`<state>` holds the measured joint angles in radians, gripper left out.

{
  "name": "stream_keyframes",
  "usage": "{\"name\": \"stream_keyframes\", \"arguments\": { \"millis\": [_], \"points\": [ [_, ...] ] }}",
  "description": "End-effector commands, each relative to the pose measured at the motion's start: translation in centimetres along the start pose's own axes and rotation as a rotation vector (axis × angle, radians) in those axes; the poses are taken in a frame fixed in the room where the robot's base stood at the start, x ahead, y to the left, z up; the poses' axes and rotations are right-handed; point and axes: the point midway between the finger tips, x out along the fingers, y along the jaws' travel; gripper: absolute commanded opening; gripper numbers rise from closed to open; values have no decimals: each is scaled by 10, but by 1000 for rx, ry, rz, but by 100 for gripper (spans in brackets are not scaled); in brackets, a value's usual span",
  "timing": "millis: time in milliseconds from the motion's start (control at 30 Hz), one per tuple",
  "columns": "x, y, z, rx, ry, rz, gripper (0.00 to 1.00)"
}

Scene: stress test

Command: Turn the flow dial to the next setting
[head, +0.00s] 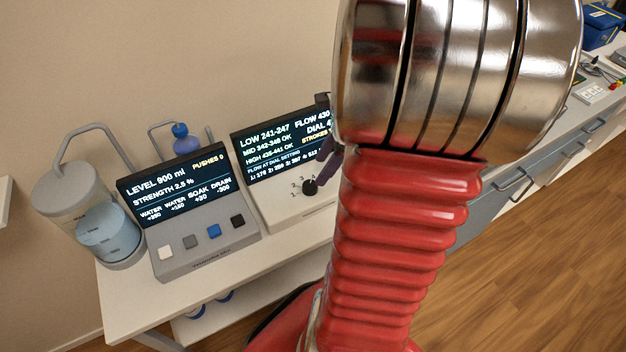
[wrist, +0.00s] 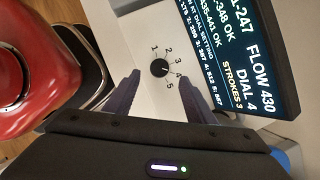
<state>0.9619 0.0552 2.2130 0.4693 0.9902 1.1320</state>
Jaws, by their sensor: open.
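The flow dial (wrist: 159,68) is a small black round knob on a white console panel, with printed marks 1 to 5 around it. In the head view the dial (head: 310,187) sits below the console's screen. The screen (wrist: 225,50) reads FLOW 430, DIAL 4, STROKES 3. It also lists HIGH 435-441 OK, partly cut off. My gripper (wrist: 161,98) is open, with its two dark fingers pointing toward the dial, one to each side and just short of it. In the head view my arm hides most of the gripper.
A second console (head: 190,208) with colored buttons and a screen reading LEVEL 900 ml stands to the left. Beside it is a clear liquid vessel (head: 105,230). A blue flask (head: 181,136) stands behind. The white bench (head: 285,248) has a narrow clear front edge.

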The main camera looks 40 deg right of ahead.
Motion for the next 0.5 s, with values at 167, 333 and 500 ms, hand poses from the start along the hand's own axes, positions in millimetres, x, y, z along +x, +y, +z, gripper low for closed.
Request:
{"name": "stream_keyframes", "arguments": {
  "millis": [167, 333, 500],
  "points": [
    [29, 1, 0, 1, -1, 5, 50],
    [54, 1, 0, 1, -1, 4, 50],
    [68, 1, 0, 2, -1, 2, 50]
  ]
}}
